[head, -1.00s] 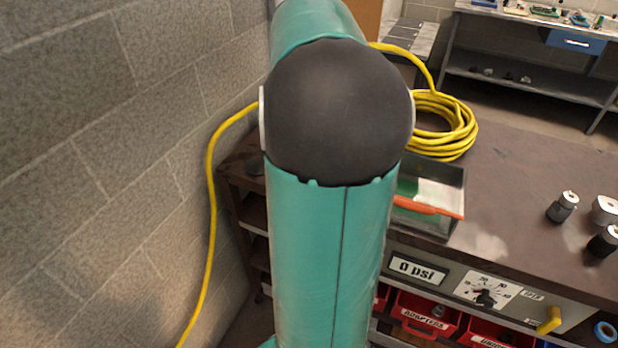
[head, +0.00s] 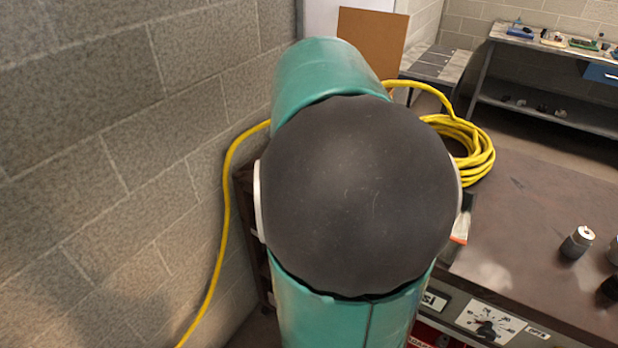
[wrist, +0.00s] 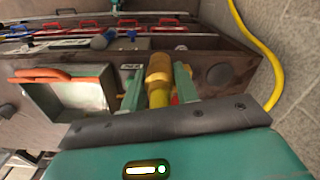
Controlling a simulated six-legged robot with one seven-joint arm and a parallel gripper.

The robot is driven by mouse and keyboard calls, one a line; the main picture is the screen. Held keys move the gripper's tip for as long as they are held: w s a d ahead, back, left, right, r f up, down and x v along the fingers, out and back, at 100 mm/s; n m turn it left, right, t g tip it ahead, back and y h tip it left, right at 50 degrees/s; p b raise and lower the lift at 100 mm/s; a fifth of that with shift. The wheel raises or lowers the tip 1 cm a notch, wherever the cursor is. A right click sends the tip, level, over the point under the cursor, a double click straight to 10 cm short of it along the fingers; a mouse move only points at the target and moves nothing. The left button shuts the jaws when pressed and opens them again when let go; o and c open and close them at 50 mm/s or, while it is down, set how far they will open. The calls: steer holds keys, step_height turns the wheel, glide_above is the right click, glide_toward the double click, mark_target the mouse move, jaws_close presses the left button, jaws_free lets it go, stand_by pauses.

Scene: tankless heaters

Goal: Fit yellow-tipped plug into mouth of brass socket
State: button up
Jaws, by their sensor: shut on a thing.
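My gripper (wrist: 158,88) shows in the wrist view, its two green fingers closed on the sides of a yellow plug (wrist: 158,97). A brass-coloured cylinder (wrist: 158,68) shows at the far end of the plug, in line with it. I cannot tell whether this cylinder is part of the plug or the brass socket behind it. I cannot make out a socket mouth in any view. In the head view my own arm hides the gripper and the plug.
A yellow hose (head: 224,205) hangs by the block wall (head: 90,170) and lies coiled on the brown bench (head: 535,215). A grey-and-black fitting (head: 577,242) stands on the bench. A dial (head: 488,323) is on its front.

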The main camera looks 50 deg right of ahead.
steer(key=w+d+f, duration=0.2)
steer(key=d+f, duration=0.1)
steer(key=w+d+f, duration=0.1)
steer(key=d+f, duration=0.2)
steer(key=w+d+f, duration=0.2)
steer(key=d+f, duration=0.1)
steer(key=d, duration=0.1)
steer(key=shift+w+d, duration=0.1)
steer(key=shift+w, duration=0.25)
steer(key=shift+f, duration=1.5)
steer(key=shift+f, duration=0.25)
